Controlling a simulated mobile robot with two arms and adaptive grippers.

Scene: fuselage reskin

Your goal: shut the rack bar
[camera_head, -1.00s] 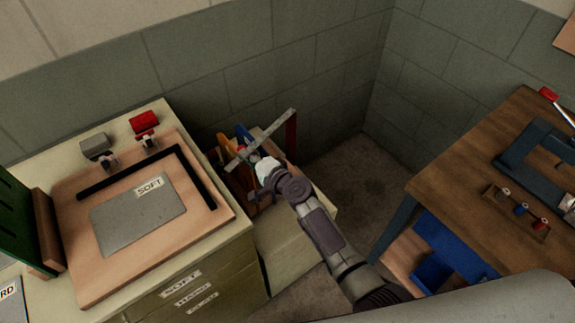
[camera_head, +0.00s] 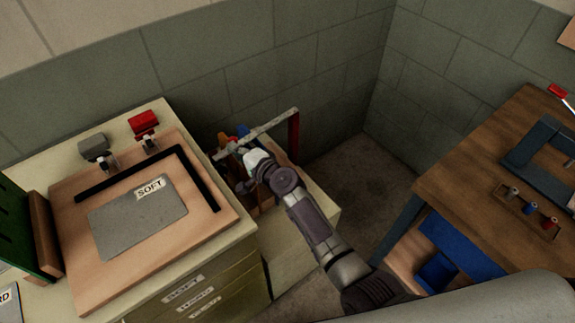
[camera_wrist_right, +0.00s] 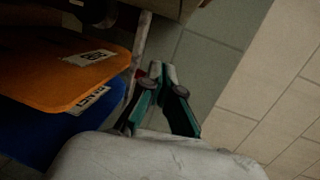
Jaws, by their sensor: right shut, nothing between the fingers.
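The rack bar (camera_head: 255,133) is a long pale grey bar above the rack between the cabinet and the wall. Its right end meets a red post (camera_head: 294,135); its left end lies near the cabinet's back right corner. My right gripper (camera_head: 243,180) is just below and in front of the bar, over the rack. In the right wrist view the gripper (camera_wrist_right: 158,72) has its fingertips together and empty, close beside the bar (camera_wrist_right: 142,48). Whether they touch is unclear. The bar's left end fastening is too small to make out. My left gripper is not in view.
Orange (camera_wrist_right: 75,68) and blue (camera_wrist_right: 55,135) labelled boards stand in the rack, close to the gripper. The cabinet (camera_head: 215,270) with a SOFT plate (camera_head: 137,217) is at left. A wooden table (camera_head: 470,170) is at right. Floor shows between them.

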